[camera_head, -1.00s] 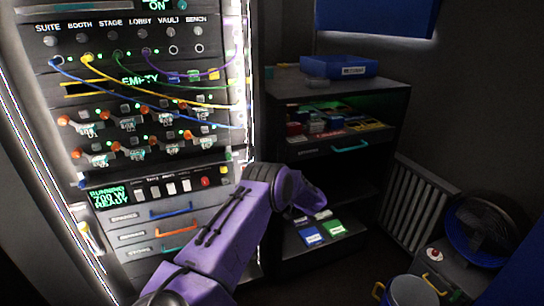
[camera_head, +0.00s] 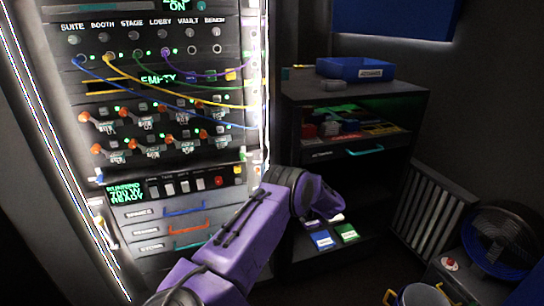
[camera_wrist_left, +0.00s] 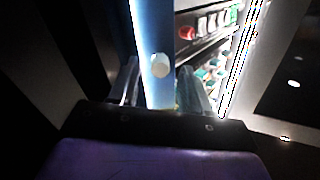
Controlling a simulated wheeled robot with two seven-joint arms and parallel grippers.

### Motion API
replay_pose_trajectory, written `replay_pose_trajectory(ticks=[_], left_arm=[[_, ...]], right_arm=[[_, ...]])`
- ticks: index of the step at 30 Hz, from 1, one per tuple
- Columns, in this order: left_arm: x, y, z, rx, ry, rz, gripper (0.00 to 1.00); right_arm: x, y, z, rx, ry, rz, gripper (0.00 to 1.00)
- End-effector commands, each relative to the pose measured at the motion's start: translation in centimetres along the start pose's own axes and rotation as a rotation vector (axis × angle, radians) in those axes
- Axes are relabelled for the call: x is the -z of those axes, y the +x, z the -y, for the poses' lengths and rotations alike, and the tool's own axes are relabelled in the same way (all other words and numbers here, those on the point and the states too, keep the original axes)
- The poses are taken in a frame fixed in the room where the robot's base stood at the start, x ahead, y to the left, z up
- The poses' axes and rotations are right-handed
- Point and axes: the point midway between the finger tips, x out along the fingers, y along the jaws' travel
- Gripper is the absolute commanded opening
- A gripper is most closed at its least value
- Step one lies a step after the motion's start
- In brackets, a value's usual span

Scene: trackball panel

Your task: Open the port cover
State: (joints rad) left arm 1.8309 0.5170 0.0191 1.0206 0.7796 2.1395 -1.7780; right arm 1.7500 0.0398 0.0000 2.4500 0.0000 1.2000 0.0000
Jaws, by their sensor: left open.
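In the left wrist view my left gripper (camera_wrist_left: 160,86) is open, its two fingers on either side of a bright upright strip (camera_wrist_left: 151,25). A small pale round knob (camera_wrist_left: 160,65) shows on this strip between the fingers. Whether the knob belongs to the port cover, or whether the fingers touch it, I cannot tell. In the head view my purple arm (camera_head: 235,232) reaches up to the right of the rack panel (camera_head: 165,135); its gripper is hidden. I cannot pick out the port cover for sure in the head view. My right gripper is not in view.
The rack carries coloured cables, rows of orange-ended levers, a red button (camera_head: 219,181) and drawers with coloured handles. A dark shelf unit (camera_head: 350,105) with a blue tray (camera_head: 355,69) stands to the right. A radiator (camera_head: 434,210) and a fan (camera_head: 503,242) are beyond it.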

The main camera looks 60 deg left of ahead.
Motion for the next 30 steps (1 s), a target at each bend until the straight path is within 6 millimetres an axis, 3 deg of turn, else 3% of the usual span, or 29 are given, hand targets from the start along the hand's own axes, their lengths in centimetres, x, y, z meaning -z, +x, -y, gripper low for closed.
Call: replay_pose_trajectory(ticks=[3, 9, 14, 21, 25, 26, 29, 30], left_arm=[[-0.1, -3.1, -0.1, -0.005, -0.001, -0.003, 0.48], [-0.2, -7.4, -0.1, -0.003, -0.001, -0.003, 0.48], [-0.1, -8.9, 0.0, 0.000, 0.001, 0.000, 0.48], [-0.1, -9.0, 0.0, 0.000, 0.001, 0.000, 0.48], [-0.8, -9.3, -0.1, -0.047, 0.004, -0.048, 0.06], [-1.4, -9.6, -0.2, -0.085, 0.006, -0.081, 0.00], [-5.0, -11.4, -0.7, -0.334, 0.021, -0.228, 0.00], [-7.4, -12.6, -0.6, -0.486, 0.039, -0.272, 0.00]], right_arm=[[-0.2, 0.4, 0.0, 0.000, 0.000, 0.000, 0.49], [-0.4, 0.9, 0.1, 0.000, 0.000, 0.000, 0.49], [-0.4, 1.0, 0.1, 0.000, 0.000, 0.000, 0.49], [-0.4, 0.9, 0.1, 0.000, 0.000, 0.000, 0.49], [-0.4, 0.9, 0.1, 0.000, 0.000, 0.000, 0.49], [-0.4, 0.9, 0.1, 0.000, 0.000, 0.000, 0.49], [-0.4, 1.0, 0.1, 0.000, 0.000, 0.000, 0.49], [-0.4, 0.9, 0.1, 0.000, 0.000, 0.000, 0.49]])
